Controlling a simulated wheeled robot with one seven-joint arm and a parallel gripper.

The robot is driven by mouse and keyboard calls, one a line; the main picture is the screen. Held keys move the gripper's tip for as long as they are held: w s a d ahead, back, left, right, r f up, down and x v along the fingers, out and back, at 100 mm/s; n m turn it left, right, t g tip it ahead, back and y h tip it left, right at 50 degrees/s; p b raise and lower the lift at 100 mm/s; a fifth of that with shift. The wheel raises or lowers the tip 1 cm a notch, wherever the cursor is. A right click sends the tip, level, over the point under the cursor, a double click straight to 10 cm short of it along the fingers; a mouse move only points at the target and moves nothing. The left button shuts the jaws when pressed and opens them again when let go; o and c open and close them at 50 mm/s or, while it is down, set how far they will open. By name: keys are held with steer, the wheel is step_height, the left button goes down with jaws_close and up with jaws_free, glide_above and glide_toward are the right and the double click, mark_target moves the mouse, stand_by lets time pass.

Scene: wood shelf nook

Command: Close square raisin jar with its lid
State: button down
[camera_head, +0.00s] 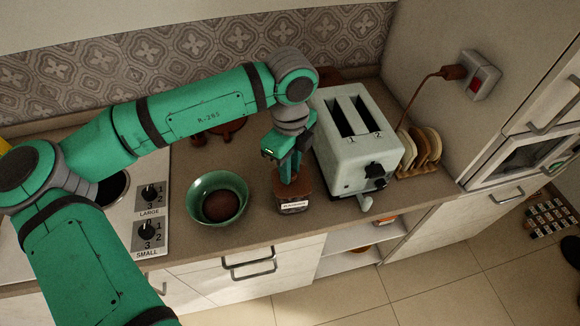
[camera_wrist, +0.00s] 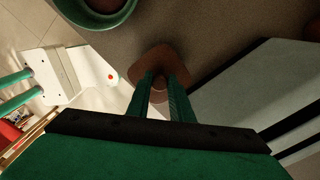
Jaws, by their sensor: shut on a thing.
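The square raisin jar (camera_head: 293,207) stands upright on the counter, with a pale label on its front and dark contents. Its brown lid (camera_head: 299,189) is at the top of the jar; it also shows in the wrist view as a brown square (camera_wrist: 145,72) with a knob. My gripper (camera_head: 289,178) points down over the jar, its two green fingers shut on the lid's knob; the fingers also show in the wrist view (camera_wrist: 160,85). The lid looks level on the jar, but I cannot tell whether it is fully seated.
A green bowl (camera_head: 217,190) with dark contents stands left of the jar. A white toaster (camera_head: 350,150) stands close on the right, with a toast rack (camera_head: 420,150) beyond it. The stove panel (camera_head: 150,218) is at the left. The counter's front edge is just before the jar.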

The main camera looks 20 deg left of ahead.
stand_by(0.3)
steer(key=c, duration=1)
jaws_free()
steer(key=shift+r, duration=2.95)
steer(key=shift+s+r, duration=0.1)
steer(key=shift+r, duration=0.45)
jaws_close()
